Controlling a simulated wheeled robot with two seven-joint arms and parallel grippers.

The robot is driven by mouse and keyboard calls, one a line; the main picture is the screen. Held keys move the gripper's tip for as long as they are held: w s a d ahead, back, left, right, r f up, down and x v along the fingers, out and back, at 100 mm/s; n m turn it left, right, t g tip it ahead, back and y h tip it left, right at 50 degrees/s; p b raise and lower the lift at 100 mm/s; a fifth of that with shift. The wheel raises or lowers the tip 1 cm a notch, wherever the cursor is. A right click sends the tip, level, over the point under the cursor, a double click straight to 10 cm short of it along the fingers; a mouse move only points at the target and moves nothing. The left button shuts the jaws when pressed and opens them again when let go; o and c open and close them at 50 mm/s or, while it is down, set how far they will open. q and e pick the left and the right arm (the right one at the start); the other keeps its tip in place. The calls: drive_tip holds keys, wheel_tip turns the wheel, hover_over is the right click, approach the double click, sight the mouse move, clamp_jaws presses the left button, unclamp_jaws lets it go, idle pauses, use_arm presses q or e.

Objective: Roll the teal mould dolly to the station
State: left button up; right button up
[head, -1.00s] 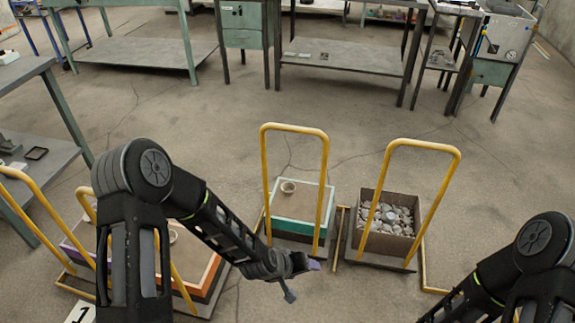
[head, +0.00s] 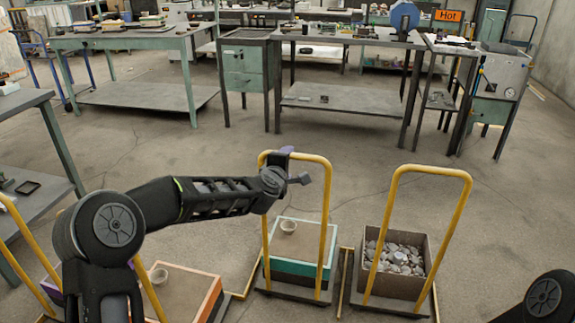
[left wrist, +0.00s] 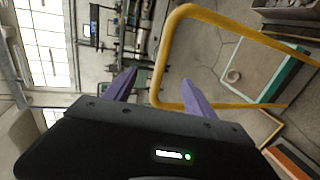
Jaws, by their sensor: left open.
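The teal mould dolly (head: 290,265) stands on the floor near the middle of the head view. It has a teal-rimmed box with a sandy top, a small pale cup on it and a tall yellow hoop handle (head: 327,215). My left gripper (head: 295,168) is at the top bar of that handle. In the left wrist view its two purple fingers (left wrist: 160,92) are apart, with the yellow handle (left wrist: 222,20) passing close to their tips. I cannot tell whether the bar lies between them. The teal rim also shows there (left wrist: 283,78). My right gripper is out of view.
A dolly with a box of grey metal pieces (head: 395,262) stands just to the right. An orange-rimmed dolly (head: 208,300) stands at the left, partly behind my arm. Workbenches (head: 135,45) and an orange "Hot" sign (head: 448,15) are at the back. Open floor lies between.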

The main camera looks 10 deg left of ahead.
sight(294, 156)
use_arm(q)
drive_tip(key=p+x, duration=0.3)
drive_tip(key=x, duration=0.5)
drive_tip(key=shift+w+p, duration=0.3)
drive_tip(key=shift+p, duration=0.1)
drive_tip(key=shift+w+f, duration=0.35)
drive_tip(key=shift+w, duration=0.25)
drive_tip(key=c, duration=1.3)
clamp_jaws()
drive_tip(key=shift+r, duration=0.2)
drive_tip(key=shift+f, duration=0.15)
